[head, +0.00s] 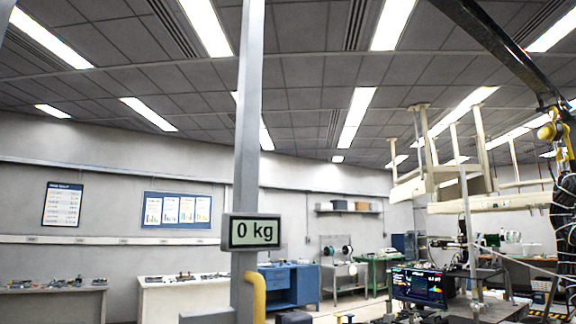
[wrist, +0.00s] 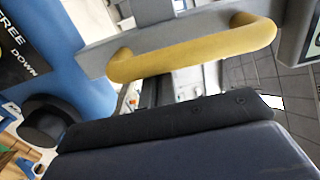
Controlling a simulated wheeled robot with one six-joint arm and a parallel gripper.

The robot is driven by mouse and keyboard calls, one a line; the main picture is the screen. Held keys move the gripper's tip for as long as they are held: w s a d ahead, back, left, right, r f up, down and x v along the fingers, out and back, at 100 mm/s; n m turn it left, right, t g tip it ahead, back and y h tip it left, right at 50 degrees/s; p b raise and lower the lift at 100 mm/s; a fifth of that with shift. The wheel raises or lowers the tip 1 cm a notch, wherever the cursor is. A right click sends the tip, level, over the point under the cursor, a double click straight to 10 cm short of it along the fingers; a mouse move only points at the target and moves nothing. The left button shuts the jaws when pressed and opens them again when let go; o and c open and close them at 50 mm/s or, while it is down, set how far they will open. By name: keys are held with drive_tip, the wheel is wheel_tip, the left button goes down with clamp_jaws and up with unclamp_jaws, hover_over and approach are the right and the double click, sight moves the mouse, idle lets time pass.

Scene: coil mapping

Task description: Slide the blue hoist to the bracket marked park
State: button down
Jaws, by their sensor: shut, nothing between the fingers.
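In the wrist view, a rounded blue body (wrist: 62,45), which looks like the blue hoist, fills the upper left. A dark panel (wrist: 20,52) on it reads "FREE" and "DOWN". A yellow handle (wrist: 190,50) on a grey bar crosses the top. My gripper (wrist: 170,122) appears as a dark block across the bottom, shut and empty, apart from the handle in the picture. In the head view, a grey upright (head: 248,150) carries a "0 kg" display (head: 251,232) and a yellow handle (head: 258,297). My gripper does not show there. I see no bracket marked park.
In the head view, a dark boom (head: 497,38) with a yellow fitting (head: 549,132) hangs at the upper right. A cream frame (head: 480,190) hangs below it. A blue cabinet (head: 290,286), a monitor (head: 418,287) and benches (head: 185,295) stand farther back.

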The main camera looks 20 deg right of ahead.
drive_tip(key=s+a+p, duration=0.2)
drive_tip(key=a+p, duration=0.1)
drive_tip(key=a, duration=1)
drive_tip(key=shift+a, duration=0.4)
drive_tip(key=shift+a+p, duration=0.1)
drive_tip(key=shift+p, duration=0.2)
drive_tip(key=shift+s+a+p, duration=0.25)
drive_tip(key=shift+a+p, duration=0.55)
drive_tip(key=shift+a, duration=0.6)
drive_tip(key=shift+s+a+p, duration=0.2)
drive_tip(key=shift+a+p, duration=0.55)
drive_tip(key=shift+a, duration=0.65)
drive_tip(key=s+d+p, duration=0.1)
drive_tip(key=s+p, duration=0.3)
drive_tip(key=s, duration=0.5)
drive_tip(key=shift+s+d, duration=0.2)
drive_tip(key=shift+s, duration=0.2)
